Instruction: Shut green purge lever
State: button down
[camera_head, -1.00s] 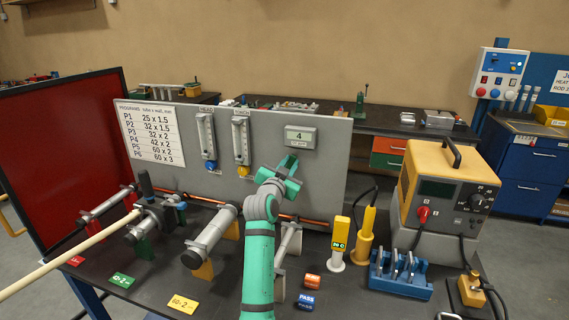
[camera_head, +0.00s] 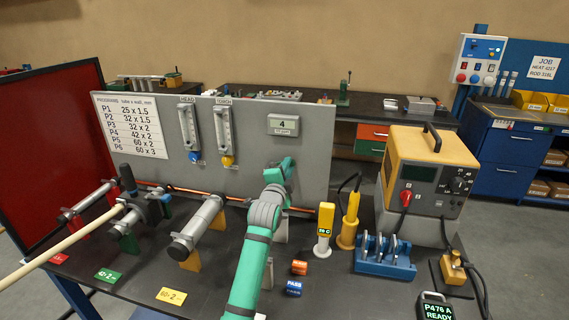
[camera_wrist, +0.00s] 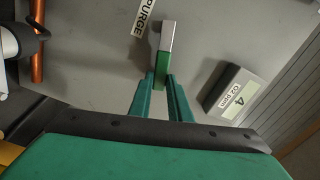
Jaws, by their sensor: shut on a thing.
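The green purge lever (camera_wrist: 161,71) shows in the wrist view on the grey panel (camera_wrist: 85,55), with a silver-grey piece at its upper end, beside a "PURGE" label (camera_wrist: 143,17). My gripper (camera_wrist: 161,84) has its two green fingers on either side of the lever's green lower end, shut on it. In the head view my gripper (camera_head: 287,166) is at the panel, below the O2 display (camera_head: 283,125) that reads 4. My own arm and gripper hide the lever there.
Copper tubing (camera_head: 180,188) runs along the panel's foot. Pipe pieces (camera_head: 198,228) on stands are left of my arm. A yellow handset (camera_head: 325,228), a torch (camera_head: 349,220), a blue rack (camera_head: 385,256) and a yellow power unit (camera_head: 432,175) stand to the right.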

jog(key=shift+d+f+m, duration=0.15)
jog(key=shift+f+m, duration=1)
jog(key=shift+m, duration=0.55)
jog(key=c, duration=1.6)
grip_release()
jog(key=shift+c, duration=0.2)
jog(key=v, duration=1.1)
jog(key=shift+w, duration=0.2)
